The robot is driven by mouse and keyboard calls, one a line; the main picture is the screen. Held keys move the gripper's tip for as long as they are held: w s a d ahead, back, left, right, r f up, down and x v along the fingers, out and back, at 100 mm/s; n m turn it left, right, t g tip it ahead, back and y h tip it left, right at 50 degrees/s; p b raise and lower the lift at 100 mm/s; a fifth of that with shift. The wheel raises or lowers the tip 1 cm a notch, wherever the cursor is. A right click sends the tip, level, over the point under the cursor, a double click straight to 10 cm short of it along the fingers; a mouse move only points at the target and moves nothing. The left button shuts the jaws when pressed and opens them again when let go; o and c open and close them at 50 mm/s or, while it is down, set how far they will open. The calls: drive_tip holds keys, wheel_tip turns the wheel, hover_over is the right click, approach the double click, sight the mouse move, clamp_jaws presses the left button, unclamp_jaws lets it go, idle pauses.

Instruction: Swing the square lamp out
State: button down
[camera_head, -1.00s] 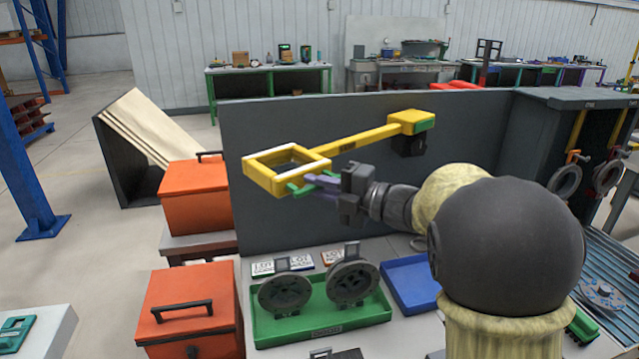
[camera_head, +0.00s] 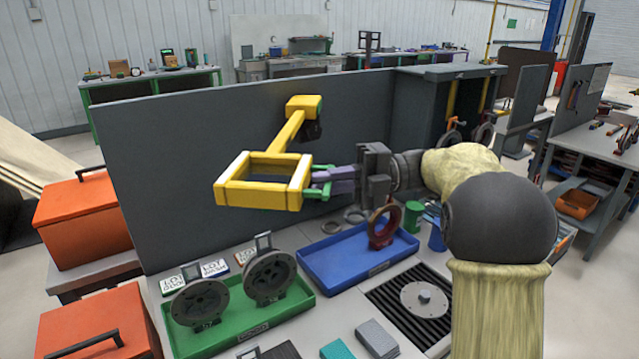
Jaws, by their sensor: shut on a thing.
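The square lamp (camera_head: 235,193) is a yellow square frame with an open middle. It hangs out in front of the dark grey panel on a yellow arm (camera_head: 290,131). The arm runs back to a yellow mount (camera_head: 303,104) with a green end near the panel's top edge. My gripper (camera_head: 318,184) comes from the right, its green-tipped fingers shut on the frame's right side. The exact contact is partly hidden by the fingers and the frame.
The grey panel (camera_head: 150,160) stands behind the lamp. Below are a green tray (camera_head: 240,335) with two dark round flanges, a blue tray (camera_head: 345,265) with a red-brown ring (camera_head: 384,228), and a black grate (camera_head: 390,305). Orange boxes (camera_head: 80,225) stand at left.

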drive_tip(key=shift+w+d, duration=0.1)
drive_tip(key=shift+d, duration=0.45)
drive_tip(key=c, duration=1.7)
unclamp_jaws()
drive_tip(key=shift+w+d, duration=0.1)
drive_tip(key=shift+o, duration=1.1)
drive_tip(key=shift+d, duration=0.3)
drive_tip(key=p+v, duration=0.1)
drive_tip(key=v, duration=1.5)
drive_tip(key=shift+w+d, duration=0.3)
drive_tip(key=shift+w, duration=0.05)
